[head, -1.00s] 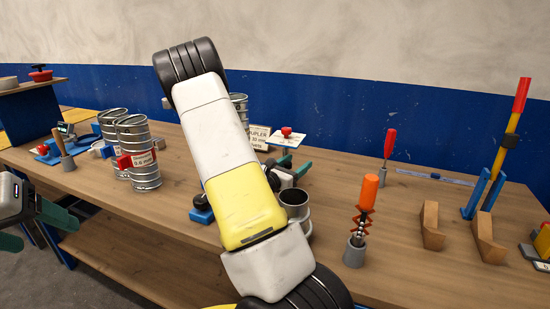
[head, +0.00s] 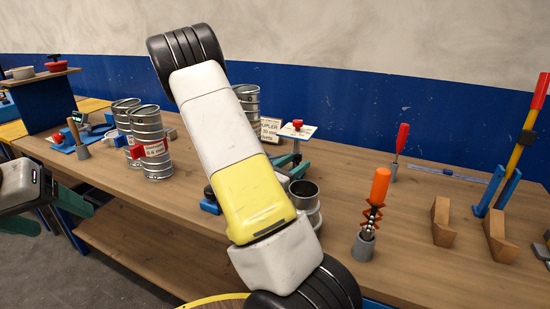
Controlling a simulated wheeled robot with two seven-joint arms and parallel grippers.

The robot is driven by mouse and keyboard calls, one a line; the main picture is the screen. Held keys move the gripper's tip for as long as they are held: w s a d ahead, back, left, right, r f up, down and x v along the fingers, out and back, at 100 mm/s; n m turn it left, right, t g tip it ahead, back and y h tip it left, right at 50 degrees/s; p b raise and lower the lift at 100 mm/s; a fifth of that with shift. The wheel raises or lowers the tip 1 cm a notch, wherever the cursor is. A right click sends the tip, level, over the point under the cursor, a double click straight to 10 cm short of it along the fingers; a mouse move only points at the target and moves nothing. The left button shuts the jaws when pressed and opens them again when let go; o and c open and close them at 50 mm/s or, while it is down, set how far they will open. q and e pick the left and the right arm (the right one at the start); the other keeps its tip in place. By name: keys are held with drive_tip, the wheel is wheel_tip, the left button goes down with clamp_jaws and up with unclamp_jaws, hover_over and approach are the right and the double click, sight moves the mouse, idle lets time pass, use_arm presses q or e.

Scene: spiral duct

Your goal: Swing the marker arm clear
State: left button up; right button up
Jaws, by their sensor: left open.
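No part is labelled as the marker arm. A tilted pole with a red tip, yellow shaft and black collar (head: 518,150) leans up from a blue forked bracket (head: 494,192) at the right of the bench. My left gripper (head: 58,212) is at the left edge, open and empty, off the bench's front edge and far from the pole. My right arm crosses the middle of the view. My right gripper (head: 296,170) shows only partly behind it, as teal fingers near a short metal duct piece (head: 305,198); its opening is hidden.
Spiral ducts (head: 150,135) stand at the left of the wooden bench (head: 400,262). An orange-handled tool (head: 379,188) and a red-handled tool (head: 401,140) stand in grey holders. Wooden blocks (head: 441,222) sit before the pole. A blue device (head: 62,142) is at the far left.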

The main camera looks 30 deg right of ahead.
drive_tip(key=a, duration=0.6)
drive_tip(key=shift+s+a, duration=0.35)
idle(0.7)
